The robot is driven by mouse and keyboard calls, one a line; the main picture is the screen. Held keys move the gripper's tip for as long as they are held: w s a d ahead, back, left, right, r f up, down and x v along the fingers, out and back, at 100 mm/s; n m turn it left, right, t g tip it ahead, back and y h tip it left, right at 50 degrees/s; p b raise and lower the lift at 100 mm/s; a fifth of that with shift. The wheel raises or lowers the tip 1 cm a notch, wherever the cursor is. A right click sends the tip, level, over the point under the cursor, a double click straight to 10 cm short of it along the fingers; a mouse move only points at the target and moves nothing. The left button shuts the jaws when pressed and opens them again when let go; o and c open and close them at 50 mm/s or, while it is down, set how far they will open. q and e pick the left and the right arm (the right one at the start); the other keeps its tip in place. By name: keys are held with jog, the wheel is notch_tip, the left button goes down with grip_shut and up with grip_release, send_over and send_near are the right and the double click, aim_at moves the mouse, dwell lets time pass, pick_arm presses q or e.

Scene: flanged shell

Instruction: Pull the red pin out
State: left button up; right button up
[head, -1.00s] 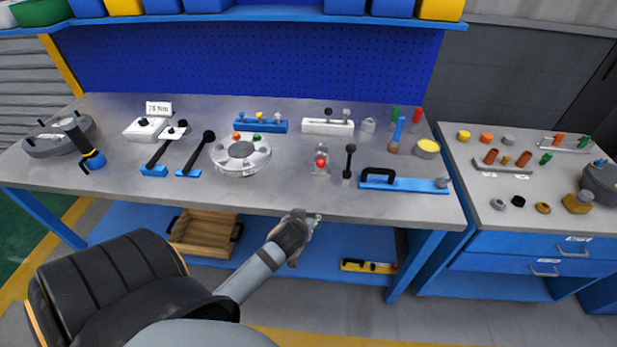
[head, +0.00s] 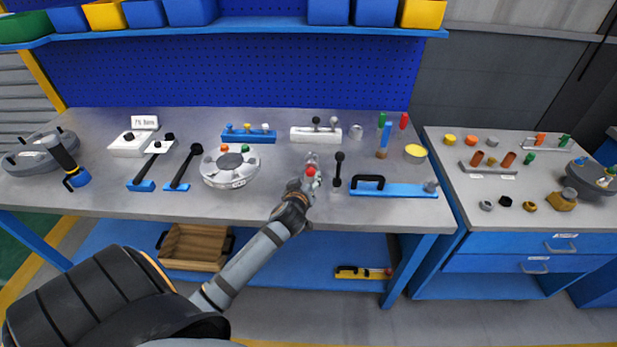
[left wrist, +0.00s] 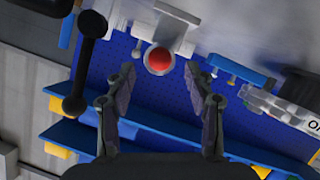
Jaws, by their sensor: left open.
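The red pin's round red head (head: 311,172) shows on a small grey metal fixture (head: 313,158) near the front middle of the bench. In the left wrist view the red head (left wrist: 158,60) faces the camera, with the pale grey fixture behind it. My left gripper (head: 310,184) is at the fixture, just in front of the red head. In the left wrist view its two fingers (left wrist: 159,72) are spread apart, with the red head centred between and slightly beyond the tips. Neither finger visibly touches it. The pin's shaft is hidden. My right gripper is not in view.
A black ball-ended lever (head: 338,170) stands close to the right of the fixture. A blue bar with a black handle (head: 394,189) lies further right. A round grey flanged shell (head: 230,168) sits to the left. The bench front edge is clear.

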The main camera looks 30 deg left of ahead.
aim_at(310, 175)
pick_arm(q)
jog(key=shift+x, duration=1.9)
jog(key=shift+c, duration=0.2)
grip_shut()
jog(key=shift+s+d+p, duration=0.2)
jog(key=shift+s+d, duration=0.7)
jog(key=shift+s, duration=0.6)
jog(key=shift+s+d+p, duration=0.25)
jog(key=shift+s+d, duration=0.7)
jog(key=shift+s, duration=0.55)
jog(key=shift+s+d+p, duration=0.2)
jog(key=shift+s+d, duration=0.7)
jog(key=shift+s, duration=0.6)
